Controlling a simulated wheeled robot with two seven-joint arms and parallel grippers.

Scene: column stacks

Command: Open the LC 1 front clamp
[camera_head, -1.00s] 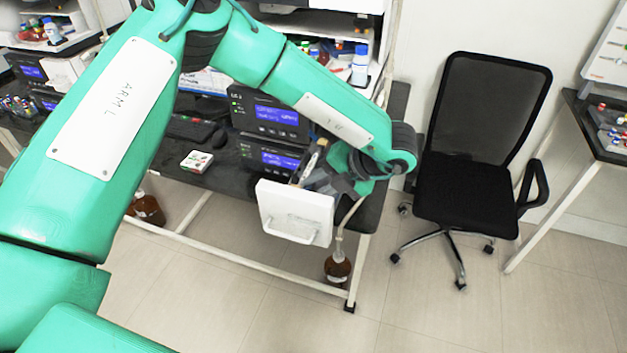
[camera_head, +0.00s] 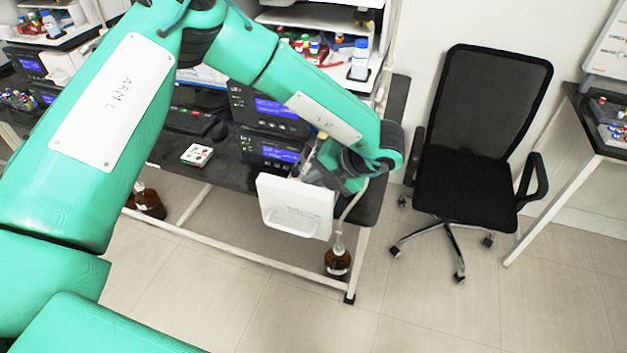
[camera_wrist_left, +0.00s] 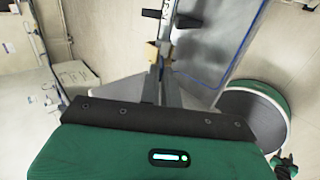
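The LC 1 stack (camera_head: 262,127) stands on the dark bench, with blue displays on its dark front. My left arm reaches across to its right side. I cannot tell whether the fingers touch the block or which part is the front clamp. My right gripper is out of view.
A small white rack (camera_head: 196,155) and a keyboard (camera_head: 190,121) lie on the bench left of the stack. Brown bottles (camera_head: 338,262) stand below. A black chair (camera_head: 480,150) is at the right. The floor in front is clear.

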